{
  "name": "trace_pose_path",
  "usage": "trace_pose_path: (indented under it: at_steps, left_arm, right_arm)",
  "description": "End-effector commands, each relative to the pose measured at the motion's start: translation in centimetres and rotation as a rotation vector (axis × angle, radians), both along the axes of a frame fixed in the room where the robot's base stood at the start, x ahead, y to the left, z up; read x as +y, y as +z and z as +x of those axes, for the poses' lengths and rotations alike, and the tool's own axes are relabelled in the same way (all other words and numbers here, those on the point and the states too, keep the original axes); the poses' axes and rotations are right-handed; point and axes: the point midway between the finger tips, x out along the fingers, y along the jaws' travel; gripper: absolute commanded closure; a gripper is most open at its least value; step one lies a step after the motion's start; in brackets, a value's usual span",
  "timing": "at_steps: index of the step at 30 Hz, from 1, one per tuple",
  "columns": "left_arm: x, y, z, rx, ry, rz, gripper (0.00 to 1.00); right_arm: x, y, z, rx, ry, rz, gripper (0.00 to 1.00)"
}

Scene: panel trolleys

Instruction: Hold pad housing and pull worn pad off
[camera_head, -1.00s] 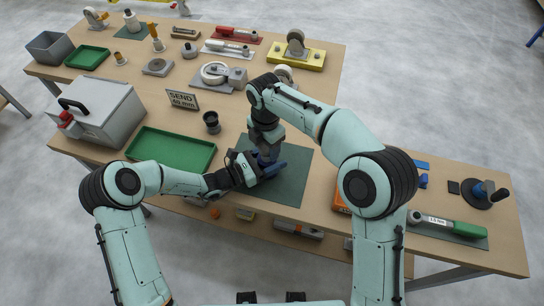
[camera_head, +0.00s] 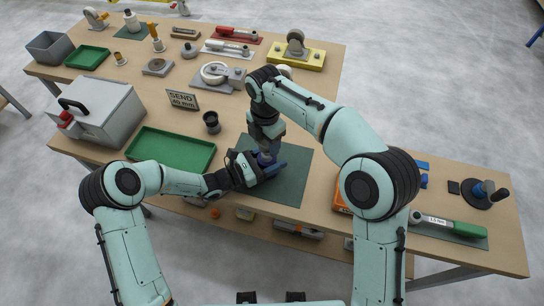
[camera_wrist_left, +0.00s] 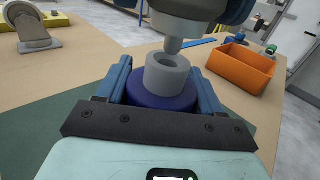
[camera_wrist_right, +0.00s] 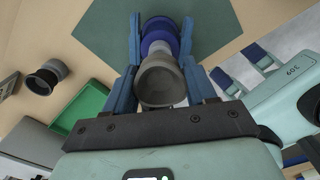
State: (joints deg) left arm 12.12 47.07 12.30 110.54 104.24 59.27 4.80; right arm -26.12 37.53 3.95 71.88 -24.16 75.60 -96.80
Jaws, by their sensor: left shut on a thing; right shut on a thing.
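The pad housing is a dark blue round body (camera_wrist_left: 160,101) with a grey, hollow collar on top. My left gripper (camera_head: 262,168) is shut around the blue body, one finger on each side, low over the dark green mat (camera_head: 291,184). The worn pad (camera_wrist_right: 160,80) is a grey cup-shaped piece between the fingers of my right gripper (camera_head: 268,146). My right gripper is shut on it from above. In the left wrist view a narrow grey stem tip points down just above the collar's hole. I cannot tell whether it is fully clear of the hole.
A green tray (camera_head: 171,150) and a small dark cup (camera_head: 211,122) stand left of the mat. A sign (camera_head: 183,100) and a grey case (camera_head: 98,108) stand farther left. An orange bin (camera_wrist_left: 241,67) is to the right. A green-handled tool (camera_head: 452,224) lies at the right end.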

Motion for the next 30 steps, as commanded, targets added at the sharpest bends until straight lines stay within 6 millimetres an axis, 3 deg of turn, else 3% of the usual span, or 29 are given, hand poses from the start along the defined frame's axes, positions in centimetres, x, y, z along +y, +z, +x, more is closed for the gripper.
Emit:
trace_pose_path:
  at_steps: [8, 30]
  left_arm:
    - [0.0, 0.0, 0.0, 0.000, 0.001, 0.000, 0.70]
    - [0.0, 0.0, 0.0, 0.000, 0.001, 0.000, 0.70]
  right_arm:
    - [0.0, 0.2, 0.0, -0.001, 0.000, 0.001, 0.86]
    - [0.1, 3.8, 0.0, -0.001, 0.001, 0.001, 0.86]
